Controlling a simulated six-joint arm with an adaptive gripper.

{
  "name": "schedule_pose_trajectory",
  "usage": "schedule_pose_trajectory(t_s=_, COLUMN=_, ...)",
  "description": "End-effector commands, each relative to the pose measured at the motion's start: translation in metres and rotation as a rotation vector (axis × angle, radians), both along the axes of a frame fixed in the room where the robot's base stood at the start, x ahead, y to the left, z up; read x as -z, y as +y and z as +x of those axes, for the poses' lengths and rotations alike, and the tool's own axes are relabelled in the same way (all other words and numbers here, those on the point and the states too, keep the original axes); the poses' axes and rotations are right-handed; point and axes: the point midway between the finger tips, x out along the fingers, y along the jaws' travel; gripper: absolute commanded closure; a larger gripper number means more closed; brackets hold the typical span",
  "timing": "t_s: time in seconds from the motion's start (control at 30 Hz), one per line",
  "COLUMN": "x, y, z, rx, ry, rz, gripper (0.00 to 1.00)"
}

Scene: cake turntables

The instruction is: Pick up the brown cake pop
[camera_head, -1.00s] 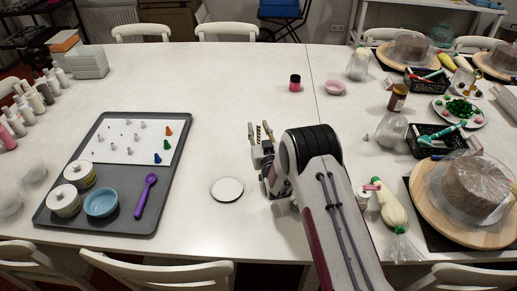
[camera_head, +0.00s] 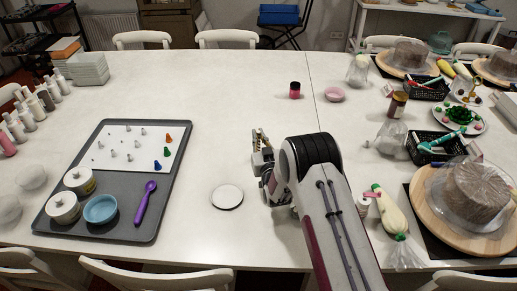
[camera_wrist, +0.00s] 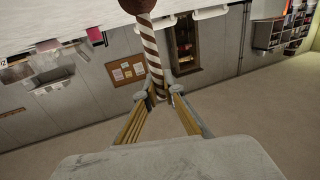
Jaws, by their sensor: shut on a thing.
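The brown cake pop shows in the wrist view as a brown ball (camera_wrist: 138,4) at the top edge, partly cut off. Its brown-and-white striped stick (camera_wrist: 152,52) runs from the ball to between my fingertips. My gripper (camera_wrist: 158,93) is shut on the stick near its end. In the head view my gripper (camera_head: 258,137) is over the white table, above and right of a small white disc (camera_head: 227,197). I cannot make out the cake pop in the head view.
A grey tray (camera_head: 118,226) with bowls and a purple spoon (camera_head: 146,202) lies at left. A pink-and-black jar (camera_head: 295,90) and a pink dish (camera_head: 335,95) stand beyond my gripper. Cakes, baskets and bags crowd the right. The table's middle left is clear.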

Motion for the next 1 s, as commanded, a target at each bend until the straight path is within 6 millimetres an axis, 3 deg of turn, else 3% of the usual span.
schedule_pose_trajectory(t_s=0.37, x=-0.014, y=0.000, z=0.000, rx=0.000, ry=-0.002, rz=0.001, gripper=1.00)
schedule_pose_trajectory(t_s=1.0, x=-0.087, y=0.000, z=0.000, rx=0.000, ry=-0.002, rz=0.000, gripper=1.00)
